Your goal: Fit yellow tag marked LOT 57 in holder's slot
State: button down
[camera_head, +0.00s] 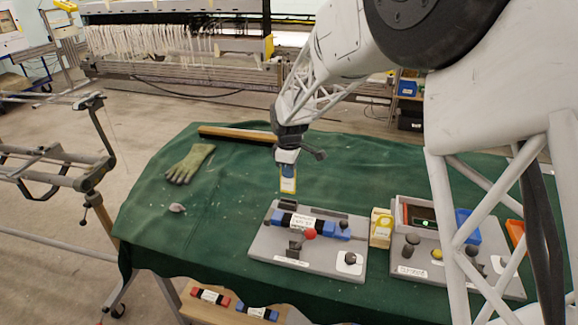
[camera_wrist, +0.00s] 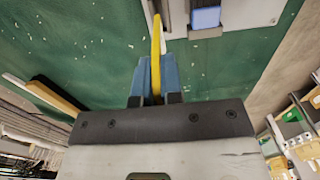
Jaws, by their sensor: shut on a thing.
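My gripper (camera_head: 287,170) is shut on a yellow tag (camera_head: 288,185) with a white label, too small to read. The tag hangs upright below the fingers, above the back left of a grey board. A dark block (camera_head: 288,204), perhaps the holder, stands on the board just below the tag; its slot cannot be made out. Tag and block look apart or nearly touching; I cannot tell which. In the wrist view, the yellow tag (camera_wrist: 156,45) shows edge-on between my blue fingers (camera_wrist: 154,78), reaching over the board's edge.
A second fixture (camera_head: 420,272) and a blue bin (camera_head: 467,226) lie further right.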

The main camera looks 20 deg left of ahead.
aim_at(289, 192)
jog(key=shift+f, duration=1.35)
jog(key=shift+f, duration=2.1)
dwell(2.6)
jog(key=c, duration=0.9)
grip_release()
jog(key=shift+o, duration=0.2)
jog(key=shift+r, duration=0.1)
jog(key=shift+r, duration=3.4)
